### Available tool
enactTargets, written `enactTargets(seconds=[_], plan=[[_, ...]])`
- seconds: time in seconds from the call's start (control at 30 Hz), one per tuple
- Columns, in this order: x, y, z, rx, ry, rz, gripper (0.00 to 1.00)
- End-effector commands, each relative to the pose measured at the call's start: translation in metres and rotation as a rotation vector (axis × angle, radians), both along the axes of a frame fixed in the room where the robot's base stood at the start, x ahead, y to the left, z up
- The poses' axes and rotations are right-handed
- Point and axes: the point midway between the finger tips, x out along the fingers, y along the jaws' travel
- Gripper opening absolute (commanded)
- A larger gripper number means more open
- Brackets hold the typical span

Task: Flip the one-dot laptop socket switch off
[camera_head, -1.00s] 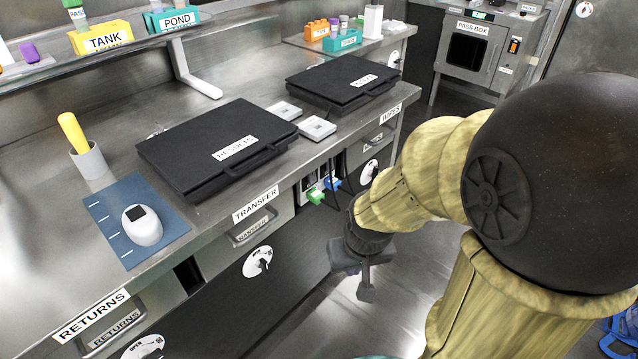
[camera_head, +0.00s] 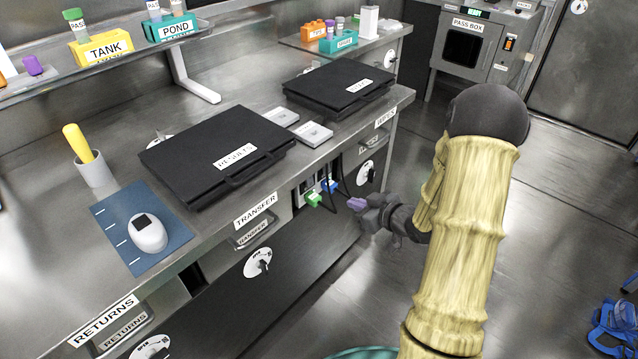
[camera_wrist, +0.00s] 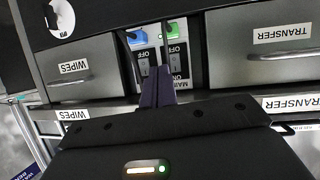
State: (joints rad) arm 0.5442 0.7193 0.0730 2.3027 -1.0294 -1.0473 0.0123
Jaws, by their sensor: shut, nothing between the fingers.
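The socket panel (camera_head: 309,190) is recessed in the bench front between the drawers. A green plug (camera_head: 314,199) and a blue plug (camera_head: 330,186) are in it. The wrist view, which is turned over, shows the blue plug (camera_wrist: 137,37) at left and the green plug (camera_wrist: 174,29) at right. Dark switches with ON and OFF labels sit below them: a left switch (camera_wrist: 143,66) and a right switch (camera_wrist: 174,68). I cannot make out dot marks or switch positions. My gripper (camera_head: 354,204) is shut and empty in front of the panel; its purple fingertips (camera_wrist: 157,72) partly overlap the switches in the wrist view.
Two black laptops, one labelled RESULTS (camera_head: 217,152) and another (camera_head: 340,92), lie on the bench above. Dark cables hang by the plugs. The TRANSFER drawer (camera_wrist: 265,50) and WIPES drawer (camera_wrist: 75,75) flank the panel. Floor (camera_head: 560,200) to the right is open.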

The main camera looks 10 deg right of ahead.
Motion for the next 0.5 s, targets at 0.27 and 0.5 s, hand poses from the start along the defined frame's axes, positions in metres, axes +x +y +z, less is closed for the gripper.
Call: enactTargets(seconds=[0.27,0.5], plan=[[-0.0113,-0.0019,0.0085,0.18,-0.15,0.104,0.0],[-0.0116,-0.0012,0.0087,0.182,-0.155,0.109,0.0]])
